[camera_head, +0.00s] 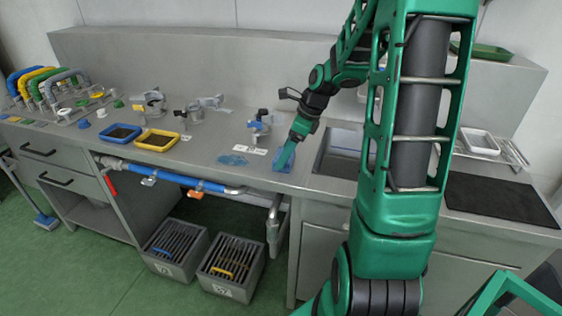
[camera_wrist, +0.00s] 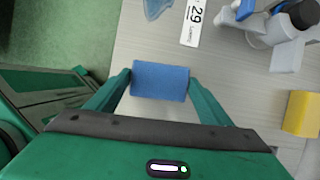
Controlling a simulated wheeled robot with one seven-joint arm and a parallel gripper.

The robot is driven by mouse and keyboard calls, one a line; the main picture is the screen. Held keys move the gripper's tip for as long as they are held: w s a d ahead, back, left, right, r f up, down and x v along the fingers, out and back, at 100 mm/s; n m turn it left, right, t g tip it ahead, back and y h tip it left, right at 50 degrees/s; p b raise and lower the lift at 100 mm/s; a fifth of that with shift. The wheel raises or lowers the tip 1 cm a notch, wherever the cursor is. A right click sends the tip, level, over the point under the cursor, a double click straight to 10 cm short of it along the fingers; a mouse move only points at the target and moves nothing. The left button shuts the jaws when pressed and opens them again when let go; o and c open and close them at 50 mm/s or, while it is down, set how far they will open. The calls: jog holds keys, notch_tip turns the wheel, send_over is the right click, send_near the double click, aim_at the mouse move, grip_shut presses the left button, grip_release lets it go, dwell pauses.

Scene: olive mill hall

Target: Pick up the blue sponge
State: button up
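The blue sponge (camera_wrist: 160,81) is a small block between the two fingertips of my gripper (camera_wrist: 160,86) in the wrist view. The fingers meet its left and right sides with no clear gap. In the head view the sponge (camera_head: 279,165) shows at the counter's front edge, partly hidden by my gripper (camera_head: 285,157), which points down at it. I cannot tell whether the sponge is clear of the counter.
A blue cloth-like patch (camera_head: 232,160) lies left of the sponge, beside a white label (camera_wrist: 193,22). A clamp-like fitting (camera_head: 259,127) stands behind. The sink (camera_head: 337,157) is to the right. Yellow (camera_head: 157,140) and blue (camera_head: 119,134) trays stand further left on the counter.

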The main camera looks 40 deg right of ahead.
jog(key=shift+c, duration=0.7)
jog(key=shift+r, duration=0.5)
jog(key=r, duration=0.3)
jog(key=shift+s+a+r, duration=0.15)
jog(key=shift+a+r, duration=0.25)
jog(key=s+a+r, duration=0.4)
jog(key=a+r, duration=0.2)
jog(key=a, duration=0.4)
jog(key=shift+r, duration=0.15)
jog(key=shift+o, duration=0.5)
